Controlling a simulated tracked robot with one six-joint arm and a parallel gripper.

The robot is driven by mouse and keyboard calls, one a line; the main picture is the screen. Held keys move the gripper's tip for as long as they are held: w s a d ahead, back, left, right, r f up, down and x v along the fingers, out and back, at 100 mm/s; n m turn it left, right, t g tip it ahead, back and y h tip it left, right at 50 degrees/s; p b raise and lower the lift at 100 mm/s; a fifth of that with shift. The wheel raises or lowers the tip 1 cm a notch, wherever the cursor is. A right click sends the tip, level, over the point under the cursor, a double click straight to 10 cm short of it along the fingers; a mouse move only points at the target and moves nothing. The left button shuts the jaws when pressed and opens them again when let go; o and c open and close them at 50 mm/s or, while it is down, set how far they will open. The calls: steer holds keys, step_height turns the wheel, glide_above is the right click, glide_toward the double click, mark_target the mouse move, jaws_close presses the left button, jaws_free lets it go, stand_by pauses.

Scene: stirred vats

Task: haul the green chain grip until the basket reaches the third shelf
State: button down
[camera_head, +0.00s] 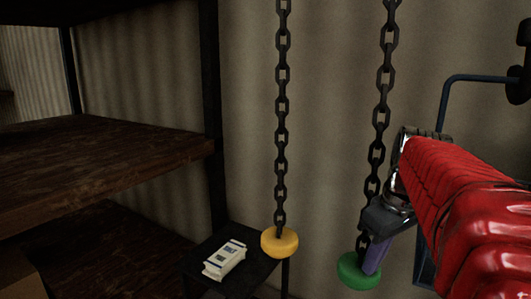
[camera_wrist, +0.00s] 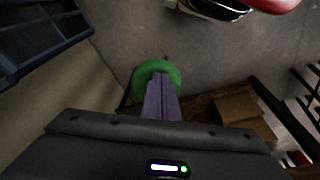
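The green chain grip (camera_head: 357,273) is a round ring at the bottom end of the right-hand dark chain (camera_head: 383,85). My gripper (camera_head: 373,262) points down from the right at the grip, with its purple fingers overlapping the grip's right side, beside the chain. In the wrist view the green grip (camera_wrist: 142,75) shows around the fingertips (camera_wrist: 159,80). The fingers are close together and look shut at the grip; the exact contact is hidden. The basket is not recognisable in either view. Wooden shelves (camera_head: 90,160) stand at the left; the third shelf cannot be singled out.
A yellow grip (camera_head: 279,243) hangs on a second chain (camera_head: 281,130) to the left. A small dark stand (camera_head: 205,258) carries a white labelled packet (camera_head: 225,259). A blue pipe (camera_head: 470,78) runs at the right. Cardboard boxes (camera_wrist: 238,108) lie low in the wrist view.

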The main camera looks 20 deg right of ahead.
steer(key=shift+x, duration=0.9)
steer(key=w+v, duration=0.2)
steer(key=v, duration=0.8)
steer(key=shift+r, duration=0.6)
steer(key=shift+s+f, duration=0.1)
steer(key=shift+s, duration=0.1)
stand_by(1.9)
stand_by(0.3)
steer(key=v, duration=0.2)
steer(key=w+v, duration=0.1)
steer(key=v, duration=0.2)
steer(key=shift+a, duration=0.1)
stand_by(0.3)
stand_by(0.5)
